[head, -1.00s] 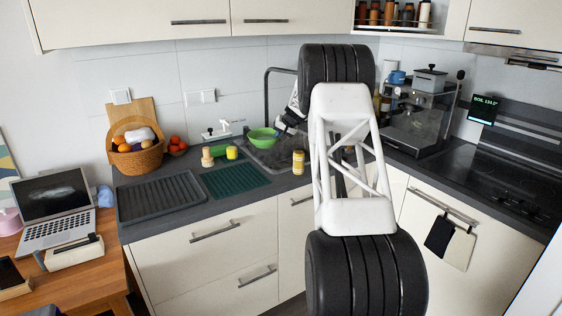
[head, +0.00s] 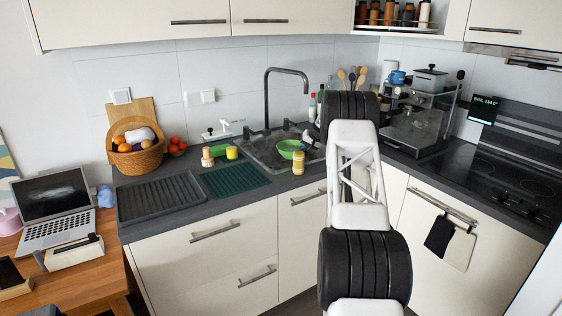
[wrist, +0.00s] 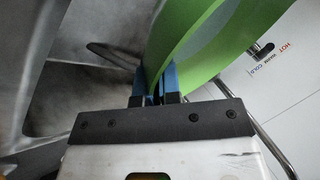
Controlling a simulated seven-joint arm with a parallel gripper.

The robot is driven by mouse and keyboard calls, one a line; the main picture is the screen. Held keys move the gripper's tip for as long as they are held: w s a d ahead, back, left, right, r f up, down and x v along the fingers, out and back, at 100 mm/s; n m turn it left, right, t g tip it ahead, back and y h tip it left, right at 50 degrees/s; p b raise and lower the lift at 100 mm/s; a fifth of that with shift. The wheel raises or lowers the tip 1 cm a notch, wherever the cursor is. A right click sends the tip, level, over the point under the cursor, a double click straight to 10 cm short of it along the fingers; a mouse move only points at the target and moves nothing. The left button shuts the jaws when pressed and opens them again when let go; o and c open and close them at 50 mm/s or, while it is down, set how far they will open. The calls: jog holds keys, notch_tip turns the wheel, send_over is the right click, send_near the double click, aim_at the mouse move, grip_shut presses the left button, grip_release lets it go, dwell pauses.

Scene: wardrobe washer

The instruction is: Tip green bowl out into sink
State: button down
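The green bowl (head: 290,148) is over the right part of the sink (head: 262,150) in the head view. It fills the upper middle of the wrist view (wrist: 205,45), where its wall stands steeply tilted. My gripper (wrist: 157,88) has its two blue fingers close together on the bowl's rim. In the head view my gripper (head: 306,138) shows small at the bowl's right side, partly hidden by my arm. The grey metal sink shows on the left of the wrist view.
A tall dark faucet (head: 268,95) stands behind the sink. Bottles and a utensil holder are behind my arm.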

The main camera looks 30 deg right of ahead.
jog(key=shift+d+f, duration=0.5)
jog(key=shift+f, duration=0.15)
jog(key=shift+d+f, duration=0.45)
jog(key=shift+f, duration=0.2)
jog(key=shift+s+a+r+n+h, duration=0.1)
jog(key=shift+a+r+n+h, duration=0.2)
jog(key=shift+r+h, duration=0.8)
jog(key=shift+w+a+r+n+h, duration=0.1)
jog(key=shift+a+r+n+h, duration=0.2)
jog(key=shift+r+h, duration=0.85)
jog(key=shift+s+a+r+n+h, duration=0.1)
jog(key=shift+a+r+n+h, duration=0.15)
jog(key=shift+r+h, duration=0.85)
jog(key=shift+a+r+n+t+h, duration=1.1)
jog(key=shift+a+r+n+h, duration=0.95)
jog(key=shift+a+r+h, duration=2.8)
jog(key=a+f+n+t+h, duration=0.2)
jog(key=a+n+h, duration=0.1)
jog(key=a, duration=0.5)
jog(key=shift+f+h, duration=0.3)
